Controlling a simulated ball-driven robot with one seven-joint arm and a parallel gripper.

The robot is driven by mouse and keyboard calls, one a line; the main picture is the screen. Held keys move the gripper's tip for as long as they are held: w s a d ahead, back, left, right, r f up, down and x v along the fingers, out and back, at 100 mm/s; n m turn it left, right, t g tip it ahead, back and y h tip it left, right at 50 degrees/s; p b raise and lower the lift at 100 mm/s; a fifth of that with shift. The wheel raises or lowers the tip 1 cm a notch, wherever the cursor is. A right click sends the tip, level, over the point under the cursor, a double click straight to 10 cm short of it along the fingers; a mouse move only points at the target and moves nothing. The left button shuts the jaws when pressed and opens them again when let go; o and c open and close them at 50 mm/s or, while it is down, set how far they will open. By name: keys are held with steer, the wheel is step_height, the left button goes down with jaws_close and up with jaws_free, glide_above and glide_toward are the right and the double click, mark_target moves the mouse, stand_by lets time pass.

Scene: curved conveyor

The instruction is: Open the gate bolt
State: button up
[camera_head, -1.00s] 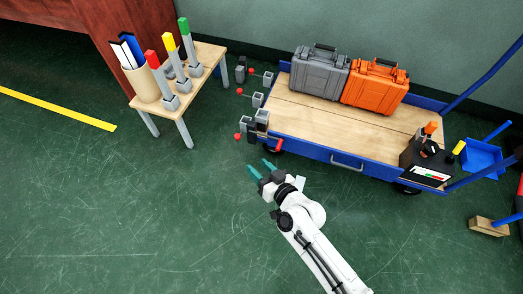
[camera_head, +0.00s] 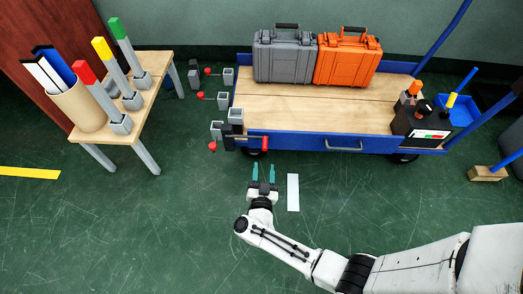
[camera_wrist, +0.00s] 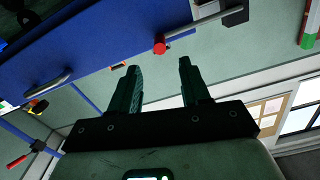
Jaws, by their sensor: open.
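The gate bolt (camera_head: 250,138) looks to be the thin rod with a red knob at the near left corner of the blue cart (camera_head: 310,143). The red knob shows in the wrist view (camera_wrist: 160,45), with a rod running right to a dark block (camera_wrist: 235,16). My gripper (camera_head: 263,170) has green fingers, open and empty, pointing at the cart's near side just below the knob. In the wrist view my gripper (camera_wrist: 158,70) has the knob ahead, roughly between its fingertips in the picture and apart from them.
Grey sockets with red knobs (camera_head: 200,94) line the cart's left end. A grey case (camera_head: 284,60) and an orange case (camera_head: 345,62) stand on the cart. A table (camera_head: 150,90) with coloured-tipped posts is at left. The floor around my gripper is clear, with a white strip (camera_head: 293,192).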

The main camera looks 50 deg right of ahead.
mark_target(265, 148)
steer(key=b+x, duration=0.3)
steer(key=x, duration=0.5)
steer(key=shift+w+d, duration=0.25)
steer(key=shift+d, duration=0.1)
jaws_close()
steer(key=shift+s, duration=0.1)
